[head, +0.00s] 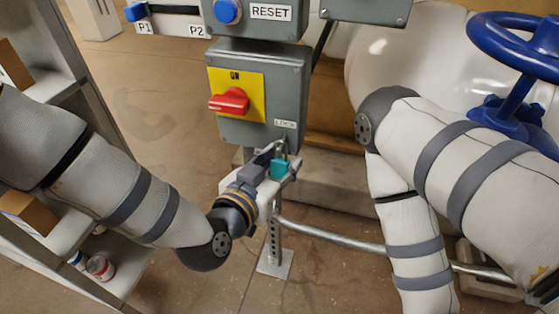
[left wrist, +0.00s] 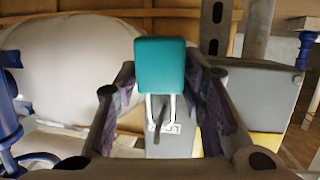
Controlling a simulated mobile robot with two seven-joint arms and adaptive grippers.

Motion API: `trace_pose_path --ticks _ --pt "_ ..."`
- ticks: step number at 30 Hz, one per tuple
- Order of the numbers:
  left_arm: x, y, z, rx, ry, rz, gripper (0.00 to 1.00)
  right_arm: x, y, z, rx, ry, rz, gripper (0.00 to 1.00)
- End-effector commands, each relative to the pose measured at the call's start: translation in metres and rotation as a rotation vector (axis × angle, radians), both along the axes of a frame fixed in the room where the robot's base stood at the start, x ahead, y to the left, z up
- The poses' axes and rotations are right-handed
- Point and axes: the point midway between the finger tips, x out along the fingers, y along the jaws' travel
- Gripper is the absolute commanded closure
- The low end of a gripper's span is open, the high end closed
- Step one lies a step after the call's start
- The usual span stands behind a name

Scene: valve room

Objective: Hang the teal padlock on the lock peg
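The teal padlock (head: 279,168) is just below the grey switch box, at my left gripper (head: 268,172). In the left wrist view, the padlock (left wrist: 160,66) sits between the two fingers of my left gripper (left wrist: 160,82), which appear shut on its sides. Its pale shackle (left wrist: 150,108) points toward the box's LOCK label. A dark rod, apparently the lock peg (left wrist: 160,120), overlaps the shackle; I cannot tell whether it passes through. In the head view the peg is hard to make out below the LOCK label (head: 284,124). My right gripper is out of view.
The switch box (head: 240,132) carries a red handle (head: 229,101) on a yellow plate. A RESET panel (head: 262,30) is above it. A metal pipe (head: 330,234) runs low behind. A shelf (head: 70,235) stands left, a blue valve wheel (head: 515,45) at upper right.

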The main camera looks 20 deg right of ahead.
Motion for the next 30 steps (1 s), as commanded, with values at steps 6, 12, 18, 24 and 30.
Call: trace_pose_path --ticks 6,12,18,24,30 --pt "0.001 0.001 0.001 -0.001 -0.002 0.003 0.45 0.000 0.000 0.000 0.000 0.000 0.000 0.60" --pt "-0.003 0.005 0.002 0.001 -0.001 0.002 0.45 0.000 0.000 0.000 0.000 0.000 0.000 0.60" --pt "-0.038 0.039 0.014 0.002 0.001 0.001 0.45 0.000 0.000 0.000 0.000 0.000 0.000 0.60" --pt "-0.070 0.070 0.026 0.001 -0.001 0.002 0.45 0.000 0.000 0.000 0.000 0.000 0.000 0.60" --pt "-0.082 0.082 0.031 0.000 -0.001 0.002 0.45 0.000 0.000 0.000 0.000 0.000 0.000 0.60"
